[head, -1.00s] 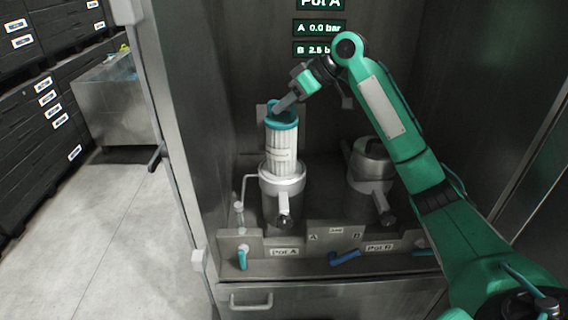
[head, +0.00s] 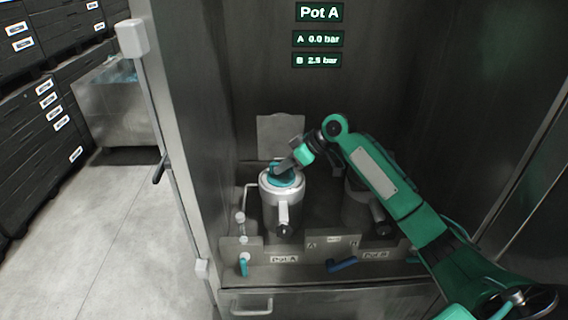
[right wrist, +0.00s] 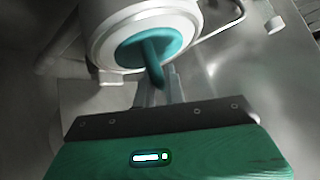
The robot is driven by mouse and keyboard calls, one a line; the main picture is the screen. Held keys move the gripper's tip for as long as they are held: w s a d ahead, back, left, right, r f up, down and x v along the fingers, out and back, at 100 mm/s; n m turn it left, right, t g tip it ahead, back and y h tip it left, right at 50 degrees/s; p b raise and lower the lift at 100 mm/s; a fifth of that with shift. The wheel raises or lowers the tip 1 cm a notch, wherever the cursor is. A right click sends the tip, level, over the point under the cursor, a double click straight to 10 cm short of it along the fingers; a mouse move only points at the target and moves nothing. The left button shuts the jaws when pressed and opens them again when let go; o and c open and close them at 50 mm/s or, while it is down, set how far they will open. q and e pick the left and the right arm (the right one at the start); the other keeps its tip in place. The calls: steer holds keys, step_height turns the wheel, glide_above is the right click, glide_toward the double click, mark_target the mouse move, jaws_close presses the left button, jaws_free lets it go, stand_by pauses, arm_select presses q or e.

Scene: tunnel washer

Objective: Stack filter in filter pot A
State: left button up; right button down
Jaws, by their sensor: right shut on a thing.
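Filter pot A (head: 284,200) is a silver cylinder with its top open, standing behind the "Pot A" label; it also shows in the right wrist view (right wrist: 97,25). The filter (head: 286,180) is down inside the pot. Only its teal top cap and handle show, at the rim; its white pleated body is hidden. In the right wrist view the teal cap (right wrist: 132,52) sits within the pot's rim. My right gripper (head: 277,169) is shut on the filter's handle, just above the pot. My left gripper is not in view.
Pot B (head: 358,208) stands to the right, partly behind my right arm. A blue lever (head: 342,265) and a teal lever (head: 244,266) are on the front panel. A display (head: 318,39) reads A 0.0 bar and B 2.5 bar. Cabinet walls enclose both sides.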

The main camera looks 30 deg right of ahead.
steer(key=shift+f, duration=0.25)
steer(key=shift+f, duration=0.15)
steer(key=c, duration=1.5)
jaws_free()
